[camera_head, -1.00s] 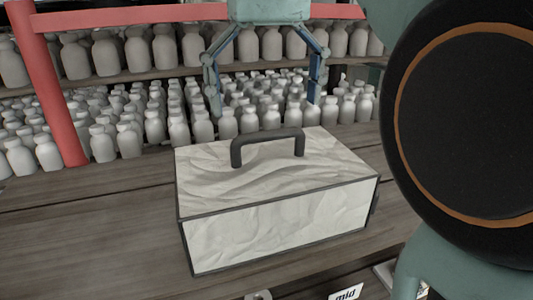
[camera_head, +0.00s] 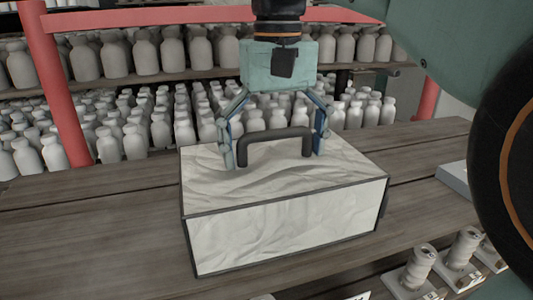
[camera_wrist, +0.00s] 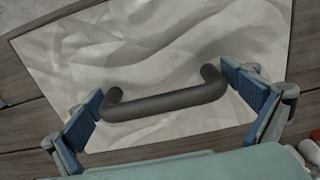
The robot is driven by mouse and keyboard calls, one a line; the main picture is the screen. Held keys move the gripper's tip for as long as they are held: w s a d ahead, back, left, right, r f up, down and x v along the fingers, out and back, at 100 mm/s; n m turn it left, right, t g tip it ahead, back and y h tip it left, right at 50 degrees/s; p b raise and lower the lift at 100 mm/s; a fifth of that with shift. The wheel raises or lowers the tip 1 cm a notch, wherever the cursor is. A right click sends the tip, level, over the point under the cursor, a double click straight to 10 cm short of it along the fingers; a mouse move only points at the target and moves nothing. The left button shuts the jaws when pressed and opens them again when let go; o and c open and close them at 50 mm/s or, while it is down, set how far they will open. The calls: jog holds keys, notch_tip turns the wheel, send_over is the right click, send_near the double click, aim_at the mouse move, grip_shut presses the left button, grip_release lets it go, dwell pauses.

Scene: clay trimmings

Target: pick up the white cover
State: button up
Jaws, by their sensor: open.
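The white cover (camera_head: 285,225) is a box shape with wrinkled white faces and dark edges, resting on a wooden table. A dark handle (camera_head: 275,136) stands on its top; it also shows in the wrist view (camera_wrist: 165,103). My gripper (camera_head: 275,160) is open, with one blue-padded finger beside each end of the handle. I cannot tell whether the fingertips touch the cover's top.
The wooden table (camera_head: 90,230) is bare to the left of the cover. Several pale bottles (camera_head: 130,130) fill shelves behind it, with a red post (camera_head: 62,90) at the left. Small ribbed pieces (camera_head: 418,266) stand on plates at the lower right.

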jog(key=shift+c, duration=0.6)
jog(key=shift+s+f, duration=0.1)
jog(key=c, duration=0.9)
